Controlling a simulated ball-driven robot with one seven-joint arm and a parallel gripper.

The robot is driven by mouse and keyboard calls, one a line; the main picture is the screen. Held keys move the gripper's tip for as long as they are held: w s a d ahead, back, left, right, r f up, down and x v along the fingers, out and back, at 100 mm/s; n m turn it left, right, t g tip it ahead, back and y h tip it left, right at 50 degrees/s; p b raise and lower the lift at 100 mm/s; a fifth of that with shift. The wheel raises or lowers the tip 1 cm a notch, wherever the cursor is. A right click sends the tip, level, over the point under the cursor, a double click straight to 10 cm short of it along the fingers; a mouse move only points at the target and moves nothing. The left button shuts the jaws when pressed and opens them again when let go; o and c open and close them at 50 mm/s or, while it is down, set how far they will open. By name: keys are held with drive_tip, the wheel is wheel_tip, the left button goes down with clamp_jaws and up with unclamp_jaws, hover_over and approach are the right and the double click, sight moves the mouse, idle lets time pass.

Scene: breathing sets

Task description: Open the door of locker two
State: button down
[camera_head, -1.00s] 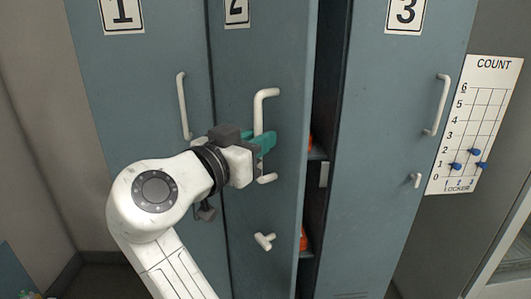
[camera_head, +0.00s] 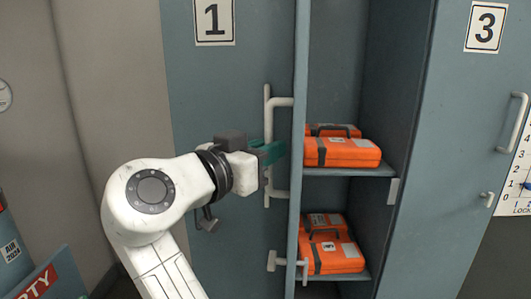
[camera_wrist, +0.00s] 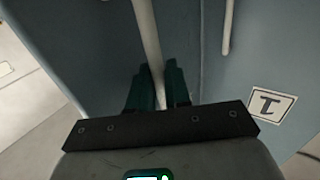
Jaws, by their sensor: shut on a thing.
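The door of locker two (camera_head: 298,60) stands wide open, seen almost edge-on, with the inside of the locker showing to its right. Its white bar handle (camera_head: 283,102) is on the left side of the door. My gripper (camera_head: 273,152) has its teal fingers at the middle of this handle. In the wrist view the fingers (camera_wrist: 155,85) are closed around the white handle bar (camera_wrist: 147,35). A white T-shaped latch knob (camera_head: 272,262) sits low on the door. The number plate of locker two is out of view.
Locker one (camera_head: 190,100) is shut behind the open door. Locker three (camera_head: 450,130) is shut at right. A count board (camera_head: 522,170) shows at the right edge.

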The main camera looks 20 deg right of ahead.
drive_tip(key=shift+w+d+r, duration=0.1)
drive_tip(key=shift+w+d, duration=0.15)
drive_tip(key=shift+w, duration=0.05)
drive_tip(key=c, duration=1.5)
unclamp_jaws()
drive_tip(key=shift+o, duration=1.3)
drive_tip(key=shift+w+d, duration=0.1)
drive_tip(key=shift+d, duration=0.2)
drive_tip(key=shift+a, duration=0.25)
drive_tip(key=v, duration=1)
drive_tip(key=shift+s+a+b, duration=0.25)
drive_tip(key=shift+s+b, duration=0.05)
drive_tip(key=shift+s, duration=0.05)
